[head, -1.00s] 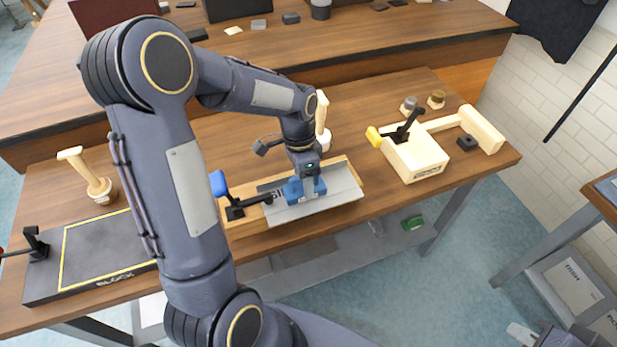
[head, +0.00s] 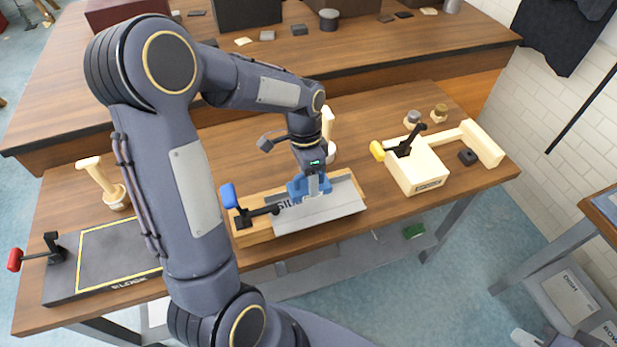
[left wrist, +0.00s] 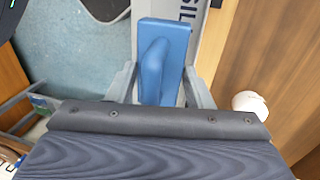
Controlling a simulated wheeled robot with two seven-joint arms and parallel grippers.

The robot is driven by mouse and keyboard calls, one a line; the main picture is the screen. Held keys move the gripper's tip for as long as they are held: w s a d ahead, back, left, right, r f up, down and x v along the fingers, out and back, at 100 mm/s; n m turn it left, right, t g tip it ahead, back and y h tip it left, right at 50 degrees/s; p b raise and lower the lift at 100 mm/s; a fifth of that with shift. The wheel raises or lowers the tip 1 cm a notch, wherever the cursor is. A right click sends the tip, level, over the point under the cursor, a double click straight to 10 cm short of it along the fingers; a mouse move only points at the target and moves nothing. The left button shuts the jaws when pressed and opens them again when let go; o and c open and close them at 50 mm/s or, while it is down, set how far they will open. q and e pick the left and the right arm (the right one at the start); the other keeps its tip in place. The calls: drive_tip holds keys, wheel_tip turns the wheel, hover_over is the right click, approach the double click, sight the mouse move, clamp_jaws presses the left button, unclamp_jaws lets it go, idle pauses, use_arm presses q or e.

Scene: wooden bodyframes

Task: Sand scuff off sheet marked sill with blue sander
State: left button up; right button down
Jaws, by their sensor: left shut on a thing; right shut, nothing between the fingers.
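The blue sander (head: 299,187) rests on the grey metal sheet (head: 330,208), whose marking, partly hidden by the sander, begins "SIL". The sheet lies on a wooden block fixture (head: 255,233) with a blue-handled clamp (head: 230,197) at its left end. My left gripper (head: 314,185) is shut on the sander's handle; the sander also shows in the left wrist view (left wrist: 160,62) between the fingers. No scuff is visible; the sander and gripper cover part of the sheet. My right gripper (head: 525,337) is at the bottom right edge, away from the bench, partly cut off.
A black board (head: 115,255) with a yellow outline and red-handled clamp is at left. Wooden mallets stand behind, one near my left wrist (head: 328,125). The bench front between the fixtures is clear.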

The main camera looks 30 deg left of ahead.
use_arm(q)
wheel_tip(320, 180, up, 3)
drive_tip(key=p, duration=0.2)
drive_tip(key=shift+p, duration=0.3)
idle(0.4)
